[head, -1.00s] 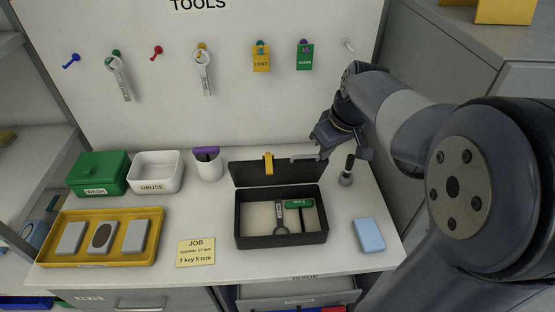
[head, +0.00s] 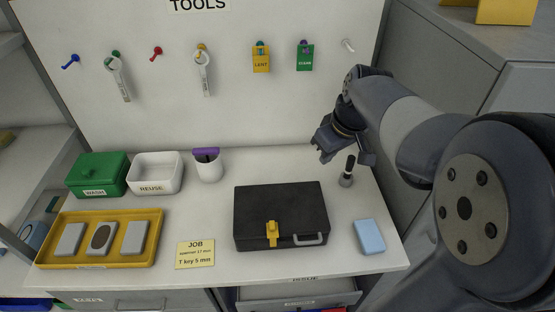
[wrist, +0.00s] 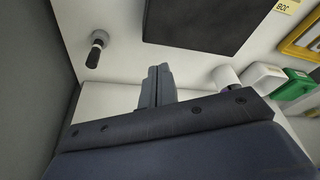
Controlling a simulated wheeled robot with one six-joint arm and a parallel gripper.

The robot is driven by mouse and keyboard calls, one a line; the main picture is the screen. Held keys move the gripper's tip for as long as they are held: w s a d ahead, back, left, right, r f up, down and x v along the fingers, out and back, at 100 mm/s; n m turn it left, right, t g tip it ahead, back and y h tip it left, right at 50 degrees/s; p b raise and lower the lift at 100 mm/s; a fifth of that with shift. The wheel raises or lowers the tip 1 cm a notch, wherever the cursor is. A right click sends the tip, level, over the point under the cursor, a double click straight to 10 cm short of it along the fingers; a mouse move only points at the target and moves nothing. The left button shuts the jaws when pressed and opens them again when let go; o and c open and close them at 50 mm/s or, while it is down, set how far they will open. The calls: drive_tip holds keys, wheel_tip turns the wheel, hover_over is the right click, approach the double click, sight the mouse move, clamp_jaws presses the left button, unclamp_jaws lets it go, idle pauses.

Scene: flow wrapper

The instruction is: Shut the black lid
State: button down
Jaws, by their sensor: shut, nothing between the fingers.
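The black lid (head: 281,204) lies down over the black toolbox (head: 262,243), covering its inside. A yellow latch (head: 271,233) and a grey handle (head: 310,239) show at the box's front. What is in the box is hidden. My gripper (head: 324,155) is above the table behind the box's right rear corner, apart from the lid. In the wrist view my gripper's fingers (wrist: 158,72) are together and empty, and the dark lid (wrist: 195,18) shows at the top.
A small black-handled tool (head: 347,172) stands upright right of the box, close to my gripper. A blue block (head: 369,236) lies at the right front. A yellow tray (head: 155,257), white bin (head: 156,172), green box (head: 98,174), white cup (head: 208,165) and job card (head: 195,254) are left.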

drive_tip(key=shift+r, duration=0.15)
wheel_tip(320, 180, up, 6)
drive_tip(key=p, duration=0.5)
idle(0.6)
